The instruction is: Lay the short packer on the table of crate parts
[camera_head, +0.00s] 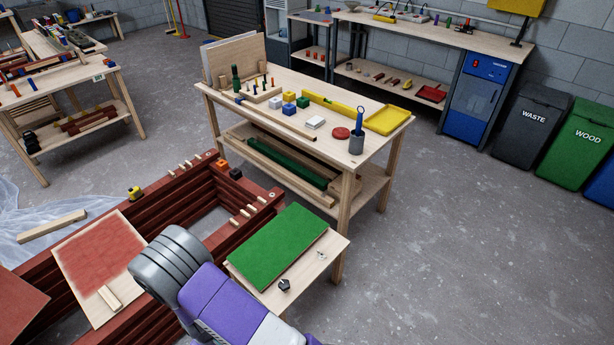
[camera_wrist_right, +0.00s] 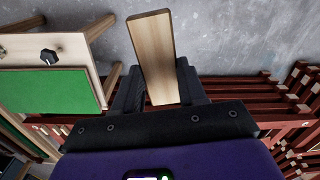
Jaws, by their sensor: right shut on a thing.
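In the right wrist view my right gripper (camera_wrist_right: 158,88) is shut on a short pale wooden piece, which I take for the short packer (camera_wrist_right: 152,42). The packer sticks out beyond the fingers over bare floor and red slats. In the head view my right arm (camera_head: 205,285) reaches over the red crate frame, and its fingers and the packer are hidden. A wooden table (camera_head: 112,82) at the upper left bears red lengths and small parts. The central wooden table (camera_head: 230,97) bears pegs, coloured blocks and a yellow tray. I cannot tell which is the table of crate parts. My left gripper is not in view.
A small stand with a green panel (camera_head: 282,243) is right of my arm; the panel (camera_wrist_right: 40,92) also shows in the right wrist view. The red slatted frame (camera_head: 185,205) carries a red-painted board (camera_head: 98,255). Open floor (camera_head: 460,240) lies to the right.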

